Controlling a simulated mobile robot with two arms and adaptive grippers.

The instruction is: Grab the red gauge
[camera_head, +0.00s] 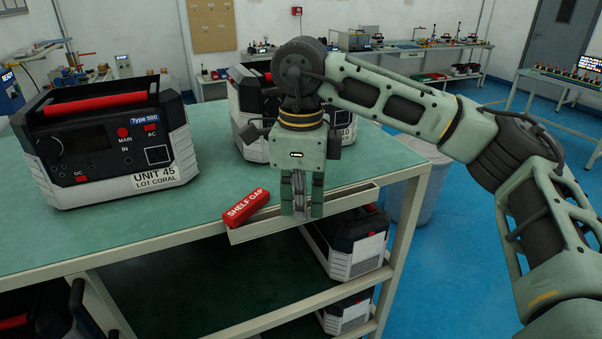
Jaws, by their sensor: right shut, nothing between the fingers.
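The red gauge (246,207) is a small red block with white "SHELF GAP" lettering. It lies tilted at the left end of a narrow tray (335,199) along the front edge of the green rack top. My right gripper (300,213) points down just right of the gauge, over the tray. Its fingers are shut and empty, with a small gap between them and the gauge. Whether the fingertips touch the tray, I cannot tell. My left gripper is out of view.
A power unit labelled "UNIT 45" (108,145) stands on the left of the rack top (190,215). Another unit (252,125) stands behind my right gripper. More units (352,245) sit on the lower shelves. A pale bin (413,190) stands beyond the rack's right end.

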